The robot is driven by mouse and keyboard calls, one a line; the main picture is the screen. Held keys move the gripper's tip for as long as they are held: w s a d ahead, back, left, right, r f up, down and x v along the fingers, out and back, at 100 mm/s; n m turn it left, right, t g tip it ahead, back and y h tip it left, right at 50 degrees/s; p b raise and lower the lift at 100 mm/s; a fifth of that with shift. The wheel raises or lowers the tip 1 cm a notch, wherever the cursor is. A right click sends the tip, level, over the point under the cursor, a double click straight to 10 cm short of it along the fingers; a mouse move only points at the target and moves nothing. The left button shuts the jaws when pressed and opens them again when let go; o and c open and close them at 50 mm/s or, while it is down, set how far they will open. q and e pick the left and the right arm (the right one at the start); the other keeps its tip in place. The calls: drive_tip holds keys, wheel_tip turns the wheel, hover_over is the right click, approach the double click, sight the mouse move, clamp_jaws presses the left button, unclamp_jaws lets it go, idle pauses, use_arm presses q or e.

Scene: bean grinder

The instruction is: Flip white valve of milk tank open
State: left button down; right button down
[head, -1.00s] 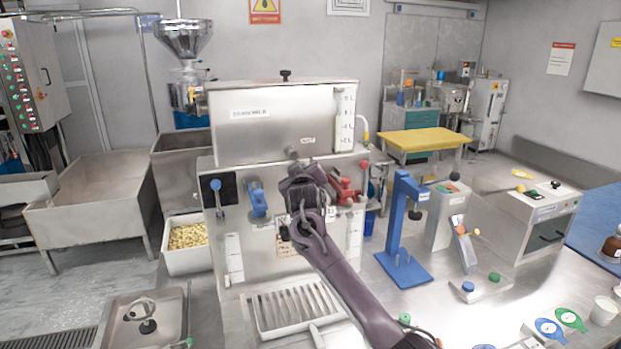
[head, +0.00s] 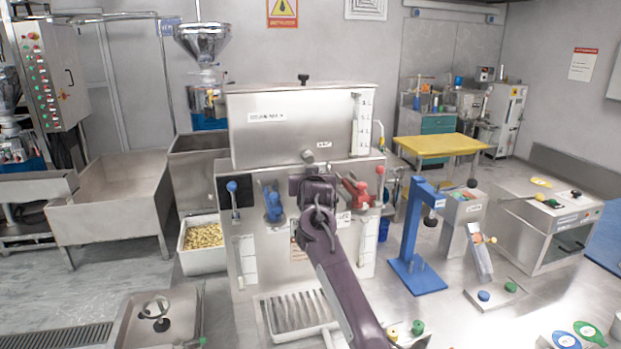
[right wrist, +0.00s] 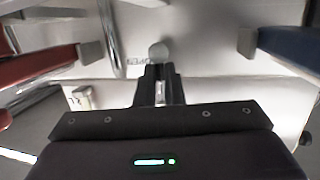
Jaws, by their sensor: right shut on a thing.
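The milk tank (head: 270,140) is a steel box with a lid, in the middle of the head view. A round pale grey knob (head: 308,155) shows low on its front, left of a small label. In the right wrist view the knob (right wrist: 158,52) is just beyond my fingertips, beside an "OPEN" label. My right gripper (right wrist: 160,75) is nearly closed, with a thin pale piece between its fingers that looks like the white valve's handle. In the head view my right gripper (head: 318,188) is just below the knob and hides most of the valve. My left gripper is out of view.
A blue valve (head: 273,203) and a red valve (head: 358,190) flank my right gripper. A slotted tray (head: 297,315) lies below. A blue stand (head: 415,235) is to the right. A bin of beans (head: 203,240) is at the left.

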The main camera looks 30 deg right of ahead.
drive_tip(key=shift+a+f, duration=0.1)
drive_tip(key=shift+f, duration=0.55)
drive_tip(key=c, duration=1.6)
unclamp_jaws()
drive_tip(key=shift+r, duration=0.1)
drive_tip(key=shift+o, duration=0.5)
drive_tip(key=shift+r, duration=0.15)
drive_tip(key=shift+r, duration=0.1)
drive_tip(key=b+v, duration=0.2)
drive_tip(key=v, duration=0.5)
drive_tip(key=shift+s+b, duration=0.3)
drive_tip(key=shift+b, duration=0.1)
drive_tip(key=shift+a, duration=0.1)
